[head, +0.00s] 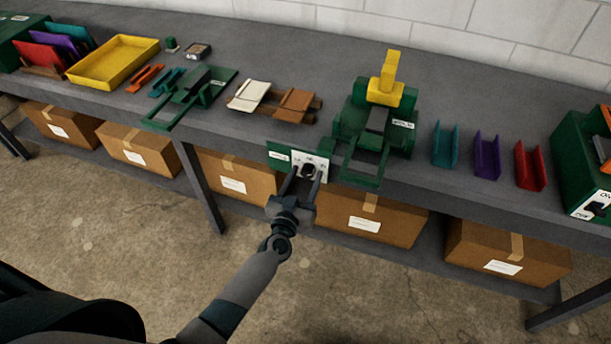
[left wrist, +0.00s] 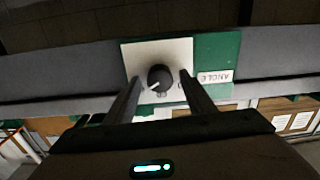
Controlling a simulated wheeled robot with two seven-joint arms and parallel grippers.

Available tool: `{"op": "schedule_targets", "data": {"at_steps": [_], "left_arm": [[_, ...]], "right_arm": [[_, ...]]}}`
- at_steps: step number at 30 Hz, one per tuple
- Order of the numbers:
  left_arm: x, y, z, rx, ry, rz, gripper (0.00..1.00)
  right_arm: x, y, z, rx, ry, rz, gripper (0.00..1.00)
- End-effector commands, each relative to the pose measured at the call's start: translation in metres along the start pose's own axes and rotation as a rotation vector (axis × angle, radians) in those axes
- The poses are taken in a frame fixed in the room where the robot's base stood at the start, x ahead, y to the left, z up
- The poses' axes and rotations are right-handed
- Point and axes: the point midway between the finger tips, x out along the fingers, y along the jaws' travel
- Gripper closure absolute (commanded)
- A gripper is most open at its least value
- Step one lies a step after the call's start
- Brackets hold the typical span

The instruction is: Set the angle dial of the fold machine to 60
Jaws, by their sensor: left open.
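The angle dial (left wrist: 160,78) is a round black knob on a white plate (left wrist: 130,56), beside a green panel labelled ANGLE. In the left wrist view the label is upside down and the knob's white mark points to the lower left; scale numbers cannot be read. In the head view the plate (head: 322,160) is at the bench's front edge, the knob partly hidden. My left gripper (head: 304,176) is open, with a finger on each side of the knob; contact cannot be told. A green machine with a yellow top part (head: 386,80) stands just behind. My right gripper is not in view.
Another green machine (head: 196,90) and a yellow tray (head: 112,62) stand on the left of the bench. Teal, purple and red channels (head: 487,158) lie to the right, before a green box with a black knob (head: 572,160). Cardboard boxes (head: 370,215) fill the lower shelf.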

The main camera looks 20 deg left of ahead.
Motion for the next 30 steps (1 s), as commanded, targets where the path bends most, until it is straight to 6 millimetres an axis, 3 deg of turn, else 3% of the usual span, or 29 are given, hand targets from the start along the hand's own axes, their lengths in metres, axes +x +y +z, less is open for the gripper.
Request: {"op": "schedule_targets", "data": {"at_steps": [11, 16, 17, 30], "left_arm": [[0.0037, -0.0004, 0.0004, 0.000, -0.001, -0.001, 0.51], [0.0036, -0.0004, 0.0003, 0.000, -0.001, -0.001, 0.89], [0.0036, -0.0004, 0.0003, 0.000, -0.001, -0.001, 0.92], [0.0035, -0.0003, 0.0001, -0.055, -0.002, -0.001, 0.92]], "right_arm": [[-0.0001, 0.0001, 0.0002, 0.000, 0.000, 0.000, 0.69], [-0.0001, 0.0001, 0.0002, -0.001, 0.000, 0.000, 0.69], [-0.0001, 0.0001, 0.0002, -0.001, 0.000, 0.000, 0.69], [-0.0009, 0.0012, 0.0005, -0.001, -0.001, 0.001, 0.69]]}}
